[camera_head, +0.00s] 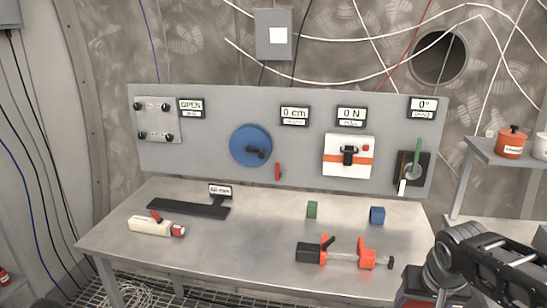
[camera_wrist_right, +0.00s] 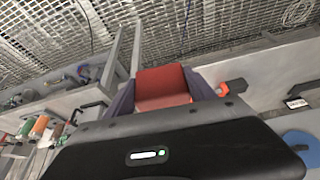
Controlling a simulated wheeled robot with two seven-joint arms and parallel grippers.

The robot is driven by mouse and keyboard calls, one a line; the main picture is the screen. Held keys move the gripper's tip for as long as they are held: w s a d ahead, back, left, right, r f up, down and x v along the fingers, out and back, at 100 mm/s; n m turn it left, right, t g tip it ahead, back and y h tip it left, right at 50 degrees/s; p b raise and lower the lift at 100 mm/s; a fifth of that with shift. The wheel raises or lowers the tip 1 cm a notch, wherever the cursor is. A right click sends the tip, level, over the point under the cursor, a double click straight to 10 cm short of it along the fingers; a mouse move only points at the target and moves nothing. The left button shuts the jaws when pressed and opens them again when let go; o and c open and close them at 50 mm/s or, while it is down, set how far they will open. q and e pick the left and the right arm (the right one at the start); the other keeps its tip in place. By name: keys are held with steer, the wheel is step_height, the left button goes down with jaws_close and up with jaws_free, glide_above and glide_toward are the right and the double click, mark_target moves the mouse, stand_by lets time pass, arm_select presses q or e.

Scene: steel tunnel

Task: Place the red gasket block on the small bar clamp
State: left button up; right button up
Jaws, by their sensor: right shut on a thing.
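The red gasket block (camera_wrist_right: 163,84) sits between the two fingers of my right gripper (camera_wrist_right: 162,92) in the right wrist view, and the gripper is shut on it. In the head view my right arm comes in at the lower right. A dark red patch beside it at the bottom edge may be the block, but I cannot tell. The small bar clamp (camera_head: 345,256), orange with a metal bar and black ends, lies on the table's front right, left of my right arm. An orange and black part right of the block in the wrist view may be this clamp. My left gripper is out of view.
The steel table (camera_head: 250,235) also holds a green block (camera_head: 312,209), a blue block (camera_head: 377,215), a white and red tool (camera_head: 156,226) and a black strip (camera_head: 188,208) with a display. An instrument panel (camera_head: 300,150) stands behind. The table's middle is clear.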

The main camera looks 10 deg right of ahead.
arm_select(q)
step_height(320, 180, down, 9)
steer(key=b, duration=0.9)
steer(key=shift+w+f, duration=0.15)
arm_select(e)
steer(key=w+a+f+n, duration=0.1)
steer(key=w+a+f, duration=0.2)
steer(key=a+f, duration=0.2)
steer(key=w+a+f+n+y, duration=0.1)
steer(key=w+a+f+n, duration=0.1)
steer(key=a+f, duration=0.4)
steer(key=w+a+f+n, duration=0.1)
steer(key=w+a+f, duration=0.4)
steer(key=f, duration=0.5)
steer(key=shift+a+n+t+y, duration=0.3)
steer(key=shift+y, duration=0.1)
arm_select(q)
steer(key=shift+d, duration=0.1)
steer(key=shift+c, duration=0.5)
